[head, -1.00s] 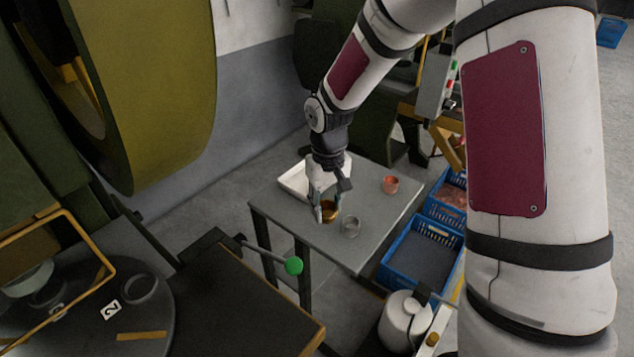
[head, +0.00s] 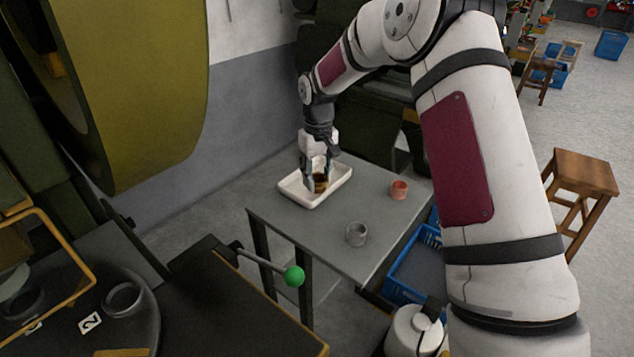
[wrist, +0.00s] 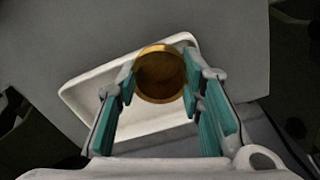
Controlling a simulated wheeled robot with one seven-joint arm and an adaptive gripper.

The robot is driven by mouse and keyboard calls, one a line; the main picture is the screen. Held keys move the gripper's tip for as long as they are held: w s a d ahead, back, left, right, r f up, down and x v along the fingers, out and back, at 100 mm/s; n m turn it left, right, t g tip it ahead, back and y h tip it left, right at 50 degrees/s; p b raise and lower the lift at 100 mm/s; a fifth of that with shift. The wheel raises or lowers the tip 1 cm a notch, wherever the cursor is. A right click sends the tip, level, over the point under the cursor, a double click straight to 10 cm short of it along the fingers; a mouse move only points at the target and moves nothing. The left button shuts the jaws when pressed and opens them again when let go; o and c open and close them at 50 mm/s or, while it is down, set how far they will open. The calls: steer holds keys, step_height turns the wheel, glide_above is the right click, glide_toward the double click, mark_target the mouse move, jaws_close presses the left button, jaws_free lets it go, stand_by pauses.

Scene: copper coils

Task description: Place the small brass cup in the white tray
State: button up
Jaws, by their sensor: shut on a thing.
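The small brass cup (wrist: 160,74) is between the teal-padded fingers of my gripper (wrist: 159,82) in the wrist view, its open mouth facing the camera. My gripper is shut on it. In the head view the brass cup (head: 321,182) is upright, held by my gripper (head: 318,181) over the white tray. The white tray (head: 299,199) lies on the grey table, and its rim shows around the cup; it also shows in the wrist view (wrist: 82,89). I cannot tell whether the cup's base touches the tray floor.
The grey table (head: 300,234) also bears a copper cup (head: 399,190) on the right and a grey metal cup (head: 357,234) near the front. Blue crates (head: 408,290) stand beyond the table's right edge. A green-knobbed lever (head: 293,276) is near its front left.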

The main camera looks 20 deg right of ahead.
mark_target(317, 181)
steer(key=w, duration=0.3)
steer(key=shift+w+d+f, duration=0.15)
steer(key=shift+d+f, duration=0.05)
steer(key=shift+d, duration=0.2)
steer(key=shift+f+b, duration=0.4)
steer(key=shift+f, duration=1.3)
steer(key=shift+f, duration=0.15)
steer(key=o, duration=1.2)
step_height(317, 181, up, 13)
steer(key=p, duration=0.1)
steer(key=shift+f, duration=0.2)
